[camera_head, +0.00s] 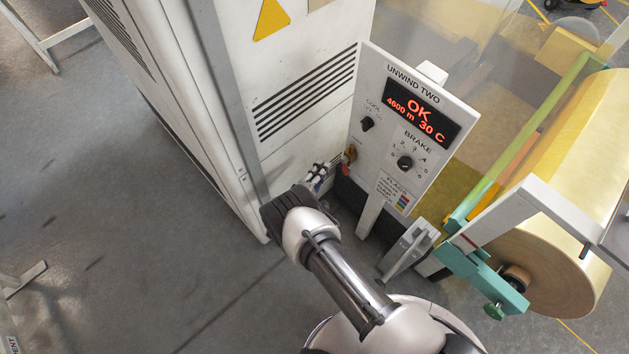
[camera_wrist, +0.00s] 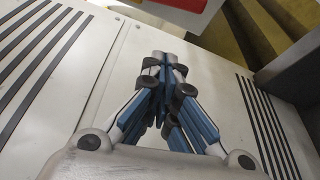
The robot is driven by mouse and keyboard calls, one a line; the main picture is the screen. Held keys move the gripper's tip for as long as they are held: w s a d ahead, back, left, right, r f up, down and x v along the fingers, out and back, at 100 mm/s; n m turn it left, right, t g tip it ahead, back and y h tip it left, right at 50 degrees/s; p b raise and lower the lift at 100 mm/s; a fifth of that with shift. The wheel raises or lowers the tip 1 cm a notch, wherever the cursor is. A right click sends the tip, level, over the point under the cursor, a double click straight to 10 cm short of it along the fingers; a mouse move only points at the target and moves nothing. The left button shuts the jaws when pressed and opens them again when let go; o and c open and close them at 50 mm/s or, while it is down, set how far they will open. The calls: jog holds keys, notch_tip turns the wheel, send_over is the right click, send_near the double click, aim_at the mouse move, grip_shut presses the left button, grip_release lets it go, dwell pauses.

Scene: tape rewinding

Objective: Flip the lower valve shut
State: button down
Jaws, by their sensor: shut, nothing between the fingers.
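A small brass-coloured fitting with a red part (camera_head: 348,159) shows at the lower left edge of the UNWIND TWO panel (camera_head: 371,163) in the head view. It looks like a valve, but it is too small to tell its handle's position. My gripper (camera_head: 318,176) is just left of it and slightly lower, in front of the white cabinet. In the wrist view my gripper's fingertips (camera_wrist: 164,58) are together with nothing between them. The valve cannot be clearly made out in the wrist view.
The white cabinet (camera_head: 300,60) with slotted vents stands behind and left of my gripper. The panel has a red-lit display (camera_head: 422,112) and a BRAKE knob (camera_head: 405,162). A large yellow roll (camera_head: 590,150) is at the right. Open grey floor lies at the left.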

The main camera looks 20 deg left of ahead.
aim_at(346, 174)
jog(key=shift+d+r+p, duration=0.15)
jog(key=shift+d+r, duration=0.05)
jog(key=shift+d, duration=0.75)
jog(key=shift+d+r+p, duration=0.15)
jog(key=shift+d, duration=0.8)
jog(key=shift+d+f+n+g, duration=0.1)
jog(key=shift+d+n+g, duration=0.2)
jog(key=shift+n, duration=0.4)
jog(key=d+n+g, duration=0.1)
jog(key=n, duration=0.1)
jog(key=s+d+n+g+h, duration=0.1)
jog(key=d+n, duration=0.1)
jog(key=n, duration=0.1)
jog(key=shift+s+d, duration=0.1)
jog(key=shift+s, duration=0.1)
jog(key=shift+s+d+r+n+g+h+b, duration=0.3)
jog(key=shift+d+r+n+h, duration=0.35)
jog(key=shift+n, duration=0.4)
jog(key=shift+s+d+r+n+g+h+b, duration=0.15)
jog(key=shift+s+d+r+n+g+h, duration=0.25)
jog(key=shift+d+r+n, duration=0.5)
jog(key=shift+w+a, duration=0.1)
jog(key=shift+a, duration=0.1)
